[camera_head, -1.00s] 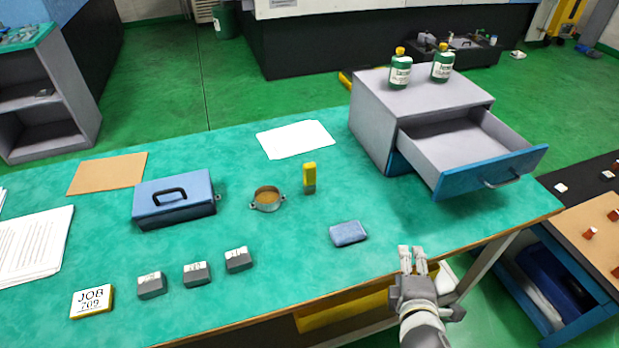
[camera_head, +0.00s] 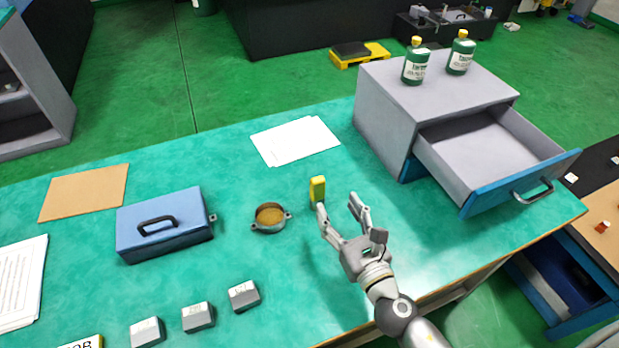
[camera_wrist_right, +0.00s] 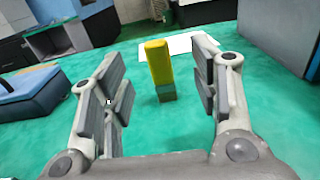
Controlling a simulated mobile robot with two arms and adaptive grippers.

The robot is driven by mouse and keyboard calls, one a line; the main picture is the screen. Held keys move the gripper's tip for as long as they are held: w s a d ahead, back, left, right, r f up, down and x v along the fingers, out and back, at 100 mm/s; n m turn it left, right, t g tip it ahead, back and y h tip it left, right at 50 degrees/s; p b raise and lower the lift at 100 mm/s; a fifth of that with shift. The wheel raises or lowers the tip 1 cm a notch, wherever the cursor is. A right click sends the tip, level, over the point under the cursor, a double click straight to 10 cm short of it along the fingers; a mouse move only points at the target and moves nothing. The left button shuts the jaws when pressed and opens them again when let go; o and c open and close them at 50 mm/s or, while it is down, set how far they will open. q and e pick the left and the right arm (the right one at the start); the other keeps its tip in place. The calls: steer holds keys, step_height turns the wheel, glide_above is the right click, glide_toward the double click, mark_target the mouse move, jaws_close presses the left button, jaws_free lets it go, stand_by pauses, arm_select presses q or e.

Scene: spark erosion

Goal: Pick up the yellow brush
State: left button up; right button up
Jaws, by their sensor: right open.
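The yellow brush (camera_head: 317,188) stands upright on the green tabletop, with a yellow upper part and a grey-green lower end. In the right wrist view the brush (camera_wrist_right: 159,68) stands beyond the palm, between the lines of the two spread fingers. My right gripper (camera_head: 339,204) is open and empty, low over the table, with its fingers pointing at the brush. It also shows in the right wrist view (camera_wrist_right: 157,88). In the head view one fingertip covers the brush's lower end; I cannot tell whether they touch. My left gripper is not in view.
A round brass-coloured dish (camera_head: 270,217) and a blue box with a handle (camera_head: 165,240) lie left of the brush. White paper (camera_head: 294,141) lies behind it. A grey cabinet (camera_head: 385,115) with an open drawer (camera_head: 520,183) stands to the right. Several grey blocks (camera_head: 198,317) sit in front.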

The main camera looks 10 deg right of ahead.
mark_target(320, 183)
steer(key=w+a, duration=0.1)
steer(key=w, duration=0.2)
steer(key=w+p, duration=0.1)
steer(key=w, duration=0.2)
steer(key=w+a+p, duration=0.1)
steer(key=w, duration=0.2)
steer(key=shift+w+a, duration=0.15)
steer(key=shift+a, duration=0.15)
steer(key=shift+w+f, duration=0.15)
steer(key=shift+w, duration=0.25)
steer(key=shift+s, duration=0.1)
steer(key=shift+c, duration=2.6)
steer(key=c, duration=0.6)
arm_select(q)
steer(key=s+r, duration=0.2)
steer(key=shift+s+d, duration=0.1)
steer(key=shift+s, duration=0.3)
